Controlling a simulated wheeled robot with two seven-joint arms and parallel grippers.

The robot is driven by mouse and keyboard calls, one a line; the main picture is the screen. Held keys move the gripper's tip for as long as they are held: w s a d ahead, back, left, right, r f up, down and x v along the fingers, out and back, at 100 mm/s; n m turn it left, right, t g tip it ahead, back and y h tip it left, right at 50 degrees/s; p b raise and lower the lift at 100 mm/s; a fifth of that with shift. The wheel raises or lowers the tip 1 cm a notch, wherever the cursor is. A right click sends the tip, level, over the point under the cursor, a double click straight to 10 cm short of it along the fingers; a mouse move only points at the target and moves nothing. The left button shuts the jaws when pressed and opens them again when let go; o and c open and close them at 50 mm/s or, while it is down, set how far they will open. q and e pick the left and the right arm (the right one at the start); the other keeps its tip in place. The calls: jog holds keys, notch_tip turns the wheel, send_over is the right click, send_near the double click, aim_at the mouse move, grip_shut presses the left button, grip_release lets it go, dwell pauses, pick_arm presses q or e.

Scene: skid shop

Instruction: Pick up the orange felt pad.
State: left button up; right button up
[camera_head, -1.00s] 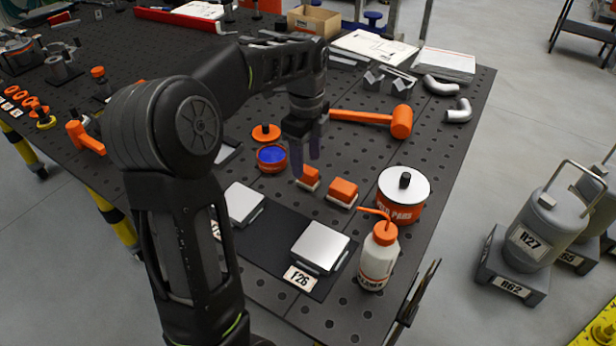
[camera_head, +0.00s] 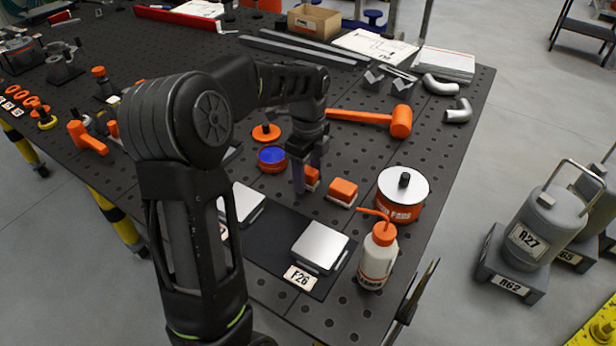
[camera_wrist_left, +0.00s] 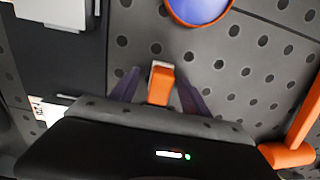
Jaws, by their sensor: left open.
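Two small orange blocks with pale undersides stand side by side on the dark perforated table; I take these to be felt pads. The left orange pad (camera_head: 312,177) is partly hidden by my left gripper (camera_head: 307,178). The right orange pad (camera_head: 343,190) is clear of it. My left gripper is open and points down at the left pad. In the left wrist view, that orange pad (camera_wrist_left: 160,84) shows between the two spread fingers (camera_wrist_left: 158,88). I cannot tell whether either finger touches it. My right gripper is not in view.
A round tin (camera_head: 403,196) and a white bottle (camera_head: 378,255) stand to the right. A blue-topped orange tin (camera_head: 272,158) is to the left, an orange mallet (camera_head: 400,121) behind. A dark mat (camera_head: 274,262) with silver plates (camera_head: 319,246) lies in front.

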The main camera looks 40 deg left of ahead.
pick_arm(q)
grip_shut()
dwell(0.5)
